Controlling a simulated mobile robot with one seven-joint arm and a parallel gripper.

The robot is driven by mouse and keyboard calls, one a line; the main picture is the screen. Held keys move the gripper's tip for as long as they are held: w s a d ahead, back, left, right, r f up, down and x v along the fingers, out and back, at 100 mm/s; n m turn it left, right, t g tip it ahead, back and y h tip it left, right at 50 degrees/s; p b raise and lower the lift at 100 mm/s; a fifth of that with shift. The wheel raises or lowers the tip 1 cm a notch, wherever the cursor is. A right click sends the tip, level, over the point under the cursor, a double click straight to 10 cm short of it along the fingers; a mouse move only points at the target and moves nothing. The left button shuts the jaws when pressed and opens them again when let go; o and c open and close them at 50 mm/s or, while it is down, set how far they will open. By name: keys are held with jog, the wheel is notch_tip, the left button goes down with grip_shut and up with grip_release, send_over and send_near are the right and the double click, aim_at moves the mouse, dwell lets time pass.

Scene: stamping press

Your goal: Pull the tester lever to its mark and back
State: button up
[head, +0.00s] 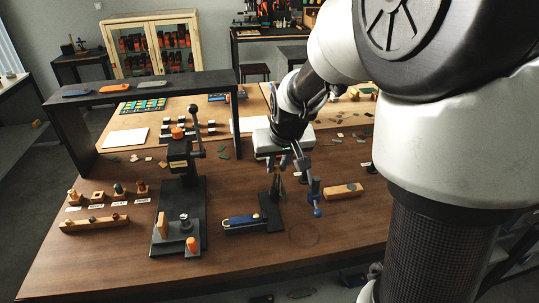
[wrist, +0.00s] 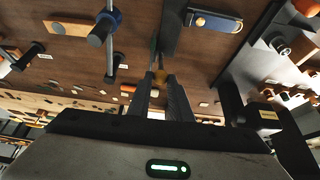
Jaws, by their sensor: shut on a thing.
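The tester (head: 268,212) is a black stand on the table, right of the stamping press, with a blue strap (head: 243,221) lying on its low base. In the wrist view the blue strap (wrist: 214,21) is at the top. My gripper (head: 281,172) is above the tester, pointing down. In the wrist view my gripper (wrist: 160,82) is shut on a brass-coloured grip (wrist: 161,76), which looks like the end of the tester lever; a thin dark shaft runs beyond it. In the head view the lever is mostly hidden by my gripper. I cannot make out the mark.
The black stamping press (head: 180,190) stands to the left, with a ball-ended lever. A blue-knobbed tool (head: 315,196) stands close on the right, beside a wooden block (head: 343,191). Wooden-handled stamps (head: 117,189) are at the left. The front right table edge is clear.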

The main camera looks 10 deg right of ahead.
jog(key=shift+w+r+p, duration=0.15)
jog(key=shift+w+r, duration=0.1)
jog(key=shift+w, duration=0.35)
jog(key=shift+w+r+p, duration=0.15)
jog(key=shift+w+r, duration=0.1)
jog(key=shift+w, duration=0.45)
jog(key=shift+w+r, duration=0.15)
jog(key=shift+w, duration=0.7)
jog(key=o, duration=0.9)
jog(key=shift+c, duration=0.2)
jog(key=shift+s, duration=0.1)
jog(key=p+v, duration=0.1)
jog(key=v, duration=1.6)
jog(key=s+p, duration=0.4)
jog(key=s, duration=1.6)
jog(key=shift+s, duration=0.25)
